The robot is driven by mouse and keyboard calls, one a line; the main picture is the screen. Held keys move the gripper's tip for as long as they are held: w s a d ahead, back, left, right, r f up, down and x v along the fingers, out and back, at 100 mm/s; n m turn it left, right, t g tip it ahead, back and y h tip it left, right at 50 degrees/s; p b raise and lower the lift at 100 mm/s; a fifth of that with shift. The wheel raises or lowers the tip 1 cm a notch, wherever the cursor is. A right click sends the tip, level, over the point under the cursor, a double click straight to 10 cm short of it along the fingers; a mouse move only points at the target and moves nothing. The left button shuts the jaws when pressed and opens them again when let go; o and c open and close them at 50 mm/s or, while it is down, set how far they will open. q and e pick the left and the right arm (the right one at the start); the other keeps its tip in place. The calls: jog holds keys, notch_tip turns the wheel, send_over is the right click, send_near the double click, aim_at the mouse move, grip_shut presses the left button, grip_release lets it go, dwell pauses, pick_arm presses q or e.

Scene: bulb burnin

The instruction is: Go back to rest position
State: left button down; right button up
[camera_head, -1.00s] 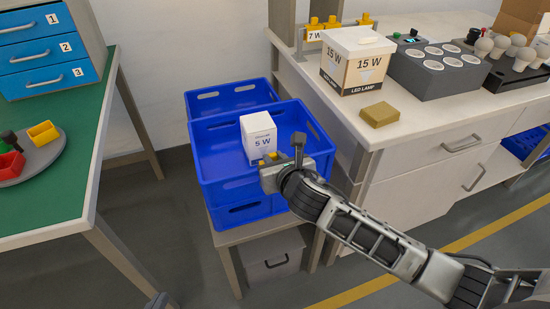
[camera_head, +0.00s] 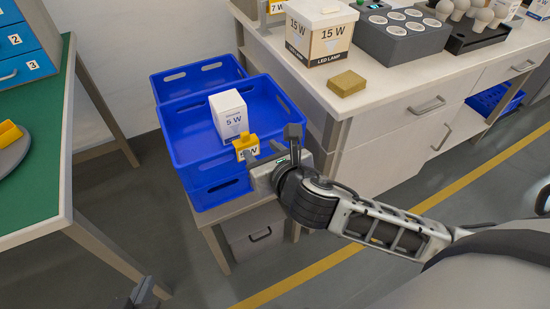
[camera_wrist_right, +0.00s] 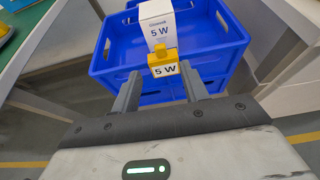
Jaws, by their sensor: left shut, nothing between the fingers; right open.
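My right gripper (camera_head: 272,146) is open and empty at the front right of the blue crate (camera_head: 190,149). A yellow-topped "5 W" tag (camera_head: 246,147) is at the crate's front rim. In the right wrist view the tag (camera_wrist_right: 164,66) shows just beyond the two spread fingers, with no finger closed on it. A white "5 W" box (camera_head: 228,115) stands upright in the crate behind the tag. My left gripper (camera_head: 145,292) shows only as a small dark part at the bottom edge, shut and empty.
A green-topped table (camera_head: 45,175) with blue drawers stands left. At right a white counter (camera_head: 400,95) holds a "15 W" lamp box (camera_head: 320,35), a tan block (camera_head: 347,83), a grey socket block (camera_head: 402,38) and bulbs. A second blue crate (camera_head: 170,92) sits behind.

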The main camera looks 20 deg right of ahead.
jog(key=v, duration=0.6)
jog(key=s+a+f+m+g+y, duration=0.1)
jog(key=s+f+m, duration=0.3)
jog(key=m, duration=1.3)
jog(key=s+a+f+m+g+y+p, duration=0.1)
jog(key=s+f+m, duration=0.3)
jog(key=m, duration=1.3)
notch_tip(320, 180, down, 3)
jog(key=shift+a+r+g+y, duration=0.15)
jog(key=shift+a+g+y, duration=0.1)
jog(key=shift+g+y, duration=0.25)
